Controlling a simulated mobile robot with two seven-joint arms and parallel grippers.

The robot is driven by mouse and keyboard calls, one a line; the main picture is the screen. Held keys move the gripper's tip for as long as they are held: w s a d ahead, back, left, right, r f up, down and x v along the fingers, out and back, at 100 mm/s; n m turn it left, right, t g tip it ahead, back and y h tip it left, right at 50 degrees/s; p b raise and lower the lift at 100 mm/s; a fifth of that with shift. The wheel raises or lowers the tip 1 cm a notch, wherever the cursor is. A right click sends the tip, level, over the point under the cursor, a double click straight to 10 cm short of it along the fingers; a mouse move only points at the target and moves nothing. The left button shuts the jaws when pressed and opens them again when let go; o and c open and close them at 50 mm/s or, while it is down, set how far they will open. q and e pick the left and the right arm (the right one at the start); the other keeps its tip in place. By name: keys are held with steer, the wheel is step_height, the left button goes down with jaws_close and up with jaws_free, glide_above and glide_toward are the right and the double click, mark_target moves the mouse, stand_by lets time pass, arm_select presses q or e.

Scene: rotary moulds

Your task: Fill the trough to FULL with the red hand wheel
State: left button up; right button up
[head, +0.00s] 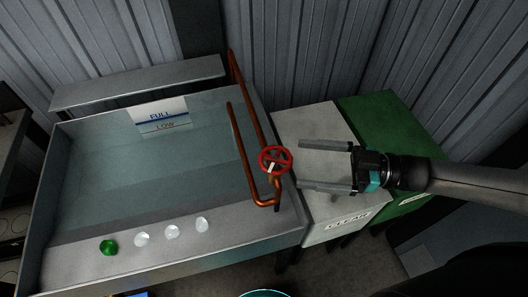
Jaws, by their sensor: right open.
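The red hand wheel (275,160) sits on a copper pipe (246,165) at the right side of the trough. The trough (52,215) is a grey metal basin with clear, bluish water in it. A level plate (160,113) on its back wall reads FULL above LOW, with a blue line under FULL. The water surface is hard to make out against the plate. My right gripper (302,166) is open, its two fingers pointing left at the wheel, one above and one below its level. The fingertips look just right of the wheel; contact cannot be told. My left gripper is not visible.
A pale bin (315,125) labelled CLEAR and a green bin (385,115) stand right of the trough, under my right gripper. One green lamp (108,247) and several pale ones line the trough's front. A shelf (140,82) runs behind. Corrugated walls close the back.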

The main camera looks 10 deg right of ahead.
mark_target(262, 157)
steer(key=x, duration=0.8)
steer(key=shift+w+a, duration=0.35)
steer(key=shift+a, duration=0.45)
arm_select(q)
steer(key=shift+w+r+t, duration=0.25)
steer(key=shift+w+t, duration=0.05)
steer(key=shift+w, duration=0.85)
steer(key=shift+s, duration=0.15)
arm_select(e)
steer(key=shift+c, duration=0.2)
